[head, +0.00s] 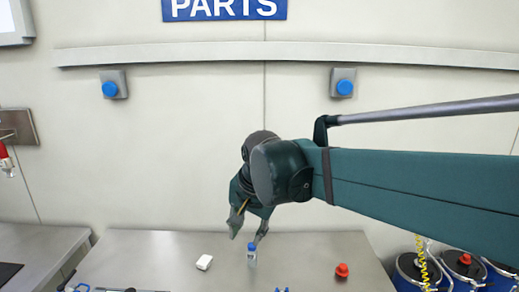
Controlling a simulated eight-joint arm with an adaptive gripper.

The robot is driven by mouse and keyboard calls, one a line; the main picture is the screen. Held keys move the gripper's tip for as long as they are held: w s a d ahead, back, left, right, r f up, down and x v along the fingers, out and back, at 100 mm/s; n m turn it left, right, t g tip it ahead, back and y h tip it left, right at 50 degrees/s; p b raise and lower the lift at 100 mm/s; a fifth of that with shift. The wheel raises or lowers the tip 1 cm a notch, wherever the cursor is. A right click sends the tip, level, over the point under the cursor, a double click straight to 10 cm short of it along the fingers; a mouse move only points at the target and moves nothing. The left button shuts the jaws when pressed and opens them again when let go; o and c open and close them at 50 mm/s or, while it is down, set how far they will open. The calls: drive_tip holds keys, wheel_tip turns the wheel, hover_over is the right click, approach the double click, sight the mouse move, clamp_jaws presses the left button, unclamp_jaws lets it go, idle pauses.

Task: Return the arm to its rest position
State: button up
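My arm reaches in from the right in the head view and bends downward at its wrist. My gripper (246,239) points down over the metal table (150,252). Its two fingers are spread apart and nothing shows between them. A small bottle with a blue cap (252,255) appears just below the right fingertip. I cannot tell how far the fingertip is from the bottle.
A white block (204,262) and a red object (342,270) lie on the table. Blue items sit at its front edge, cut off by the frame. Dark-lidded drums (466,265) stand at the right. Blue buttons (344,88) are on the wall.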

drive_tip(key=s+d+f+n+t, duration=0.1)
drive_tip(key=s+d+f, duration=0.3)
drive_tip(key=s+d, duration=0.5)
drive_tip(key=s+d+f+n+t+h, duration=0.1)
drive_tip(key=s+d+f+n, duration=0.3)
drive_tip(key=s+d, duration=0.5)
drive_tip(key=d+f+t, duration=0.1)
drive_tip(key=d, duration=0.6)
drive_tip(key=shift+d+f+h, duration=0.2)
drive_tip(key=shift+h, duration=0.1)
